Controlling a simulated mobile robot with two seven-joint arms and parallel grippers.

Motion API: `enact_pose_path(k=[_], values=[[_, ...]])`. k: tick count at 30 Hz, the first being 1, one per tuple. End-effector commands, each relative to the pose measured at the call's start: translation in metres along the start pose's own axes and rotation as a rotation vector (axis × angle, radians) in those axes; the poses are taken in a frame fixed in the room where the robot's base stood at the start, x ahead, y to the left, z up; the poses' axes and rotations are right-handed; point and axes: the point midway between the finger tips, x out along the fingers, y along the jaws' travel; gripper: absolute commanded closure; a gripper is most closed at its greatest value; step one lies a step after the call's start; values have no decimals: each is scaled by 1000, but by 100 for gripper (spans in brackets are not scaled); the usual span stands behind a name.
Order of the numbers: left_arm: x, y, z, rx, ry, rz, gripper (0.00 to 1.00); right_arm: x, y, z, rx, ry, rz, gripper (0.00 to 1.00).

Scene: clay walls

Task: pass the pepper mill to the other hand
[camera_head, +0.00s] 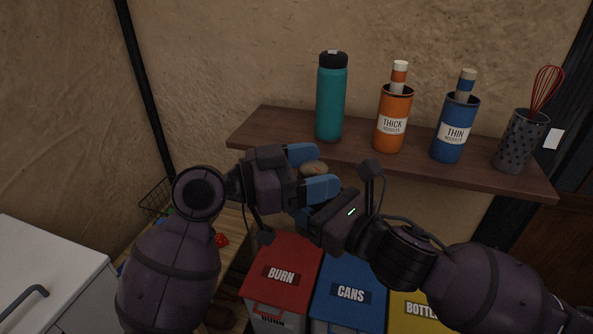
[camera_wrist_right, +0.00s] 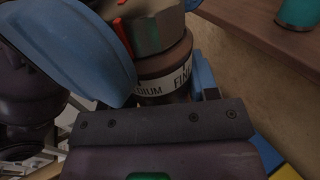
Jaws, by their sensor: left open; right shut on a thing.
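The pepper mill (camera_head: 313,168) shows its rounded brown top in the head view, between the two blue fingers of my left gripper (camera_head: 311,171). The left gripper is open, with one finger on each side of the mill's top. My right gripper (camera_head: 308,211) is shut on the mill lower down; its fingers are mostly hidden there behind the left gripper. In the right wrist view the mill (camera_wrist_right: 165,63) shows a brown ring, a white band with grind lettering and a grey-green part with red marks. A large blue finger covers its left side.
A wooden shelf (camera_head: 270,124) behind the grippers holds a teal bottle (camera_head: 330,100), an orange noodle canister (camera_head: 393,122), a blue one (camera_head: 453,130) and a whisk holder (camera_head: 519,143). Red (camera_head: 284,262), blue (camera_head: 350,280) and yellow (camera_head: 415,312) bins stand below. A white cabinet (camera_head: 45,260) is at left.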

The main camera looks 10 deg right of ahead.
Motion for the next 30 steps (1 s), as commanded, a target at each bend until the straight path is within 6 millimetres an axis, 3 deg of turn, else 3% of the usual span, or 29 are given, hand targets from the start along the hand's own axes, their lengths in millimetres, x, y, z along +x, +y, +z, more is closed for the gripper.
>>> enact_pose_path(k=[9, 19, 20, 21, 25, 30], values=[[2, 0, 0, 0, 0, 0, 24, 0, 0, 0, 0, -1, 0, 74], [2, 0, 0, 0, 0, 0, 71, 0, 0, 0, 0, -1, 0, 74], [2, 0, 0, 0, 1, 0, 71, 0, 0, 0, 0, -1, 0, 41], [2, 0, 0, 0, 1, 0, 71, 0, 0, 0, 0, -1, 0, 35], [2, 0, 0, 0, 1, 0, 71, 0, 0, 0, 0, -1, 0, 16], [2, 0, 0, 0, 1, 0, 71, 0, 0, 0, 0, 0, 0, 16]])
